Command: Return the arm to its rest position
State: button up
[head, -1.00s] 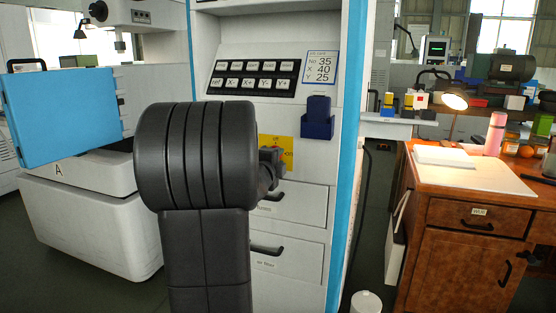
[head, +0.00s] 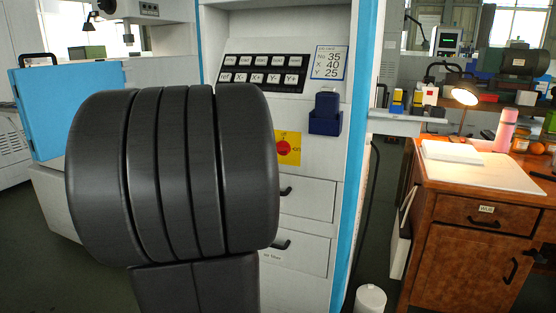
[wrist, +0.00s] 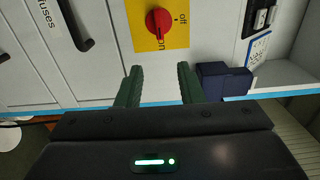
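My arm's dark rounded links stand large in the head view in front of the white machine cabinet (head: 305,205) and hide part of its face. My gripper is hidden behind them in the head view. In the wrist view my gripper (wrist: 160,78) shows two green fingers well apart with nothing between them. Beyond the fingertips is a yellow plate with a red rotary switch (wrist: 159,23) marked off and on. The red switch also shows in the head view (head: 284,148), just right of my arm.
A dark blue holder (head: 325,120) sits on the cabinet, also near the right finger in the wrist view (wrist: 222,80). Drawers with black handles lie below. A wooden desk (head: 465,240) with a lit lamp (head: 465,95) stands right. A white bin (head: 370,299) is on the floor.

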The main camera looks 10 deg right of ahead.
aim_at(287, 152)
jog(key=shift+v, duration=0.95)
jog(key=b+x, duration=0.2)
jog(key=x, duration=1.1)
jog(key=shift+w+d, duration=0.25)
jog(key=shift+w, duration=0.15)
jog(key=shift+s+a, duration=0.1)
